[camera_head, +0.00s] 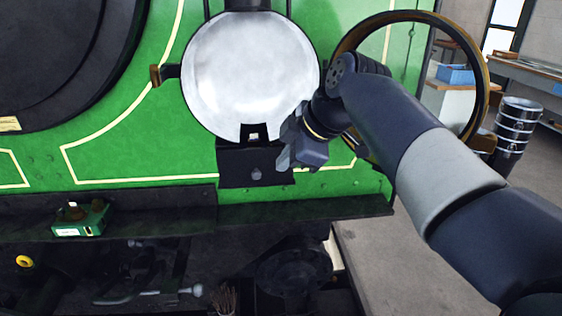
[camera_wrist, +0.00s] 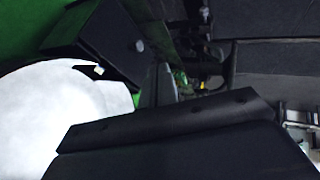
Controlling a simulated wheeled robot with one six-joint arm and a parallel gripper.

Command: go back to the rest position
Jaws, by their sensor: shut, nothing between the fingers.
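My gripper (camera_head: 285,162) is shut and empty in the head view, in front of the green steam tram (camera_head: 120,150). It is just below and right of the tram's large round white lamp face (camera_head: 250,75), near the dark bracket (camera_head: 256,168) under it. I cannot tell whether it touches them. My arm comes in from the lower right. In the wrist view, the shut gripper (camera_wrist: 160,82) points up past the white lamp face (camera_wrist: 50,115) at left, with green bodywork and dark parts around it.
A brass-rimmed ring (camera_head: 480,75) stands behind my arm. A small green box (camera_head: 81,218) sits on the dark ledge (camera_head: 140,205) at left. At right are a metal drum (camera_head: 515,130) and a blue bin (camera_head: 455,75) on a bench. Bare floor shows at lower right.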

